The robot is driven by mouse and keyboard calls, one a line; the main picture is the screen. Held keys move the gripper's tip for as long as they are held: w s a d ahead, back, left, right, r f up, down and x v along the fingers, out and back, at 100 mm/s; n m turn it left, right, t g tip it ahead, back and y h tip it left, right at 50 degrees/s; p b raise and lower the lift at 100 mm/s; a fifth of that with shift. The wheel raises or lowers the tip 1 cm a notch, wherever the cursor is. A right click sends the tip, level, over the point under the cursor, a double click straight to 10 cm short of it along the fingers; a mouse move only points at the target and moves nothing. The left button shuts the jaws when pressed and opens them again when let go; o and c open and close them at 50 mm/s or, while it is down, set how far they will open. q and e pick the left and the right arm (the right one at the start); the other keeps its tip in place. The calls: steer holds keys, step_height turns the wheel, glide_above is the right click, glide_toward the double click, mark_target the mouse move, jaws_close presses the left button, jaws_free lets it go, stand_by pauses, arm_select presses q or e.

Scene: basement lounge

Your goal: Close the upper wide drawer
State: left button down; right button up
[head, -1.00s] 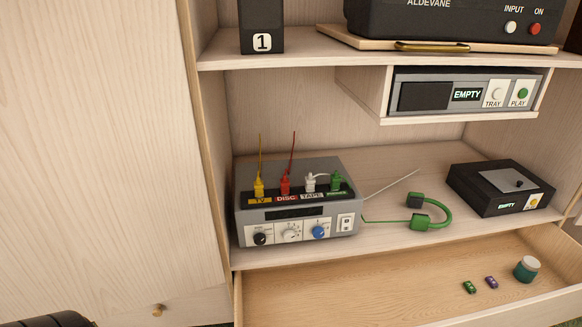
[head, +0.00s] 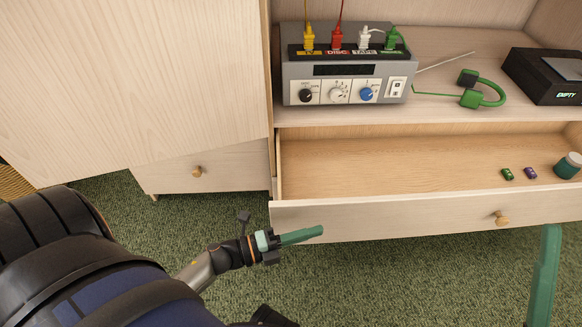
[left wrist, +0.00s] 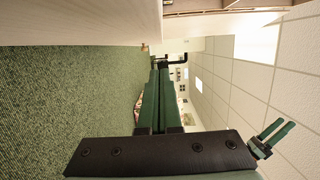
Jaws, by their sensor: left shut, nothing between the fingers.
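A wide drawer (head: 385,218) of pale wood stands pulled out below the cabinet's lower shelf, its inside in view and a round brass knob (head: 502,218) on its front. No other wide drawer shows, so I cannot check that it is the upper one. My left gripper (head: 318,231), with green fingers, is shut and empty, near the left part of the drawer front; I cannot tell whether it touches. Its closed fingers fill the middle of the left wrist view (left wrist: 162,78). A green finger of my right gripper (head: 547,270) shows at lower right; its opening is unclear.
Inside the drawer lie a green piece (head: 508,174), a purple piece (head: 531,173) and a teal jar (head: 568,167). A grey switch box (head: 345,75), green headphones (head: 482,97) and a black device (head: 550,78) stand on the shelf above. A small drawer (head: 225,168) at left is shut. Green carpet lies in front.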

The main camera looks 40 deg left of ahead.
mark_target(320, 214)
arm_select(q)
steer(key=shift+w+a+b, duration=0.2)
steer(key=shift+w+b, duration=0.15)
steer(key=shift+w, duration=1)
steer(key=shift+w+a+b, duration=0.15)
steer(key=shift+w+b, duration=0.15)
steer(key=shift+w, duration=1.05)
arm_select(e)
steer(key=shift+f+m, duration=0.3)
steer(key=shift+f, duration=0.55)
steer(key=shift+a, duration=0.1)
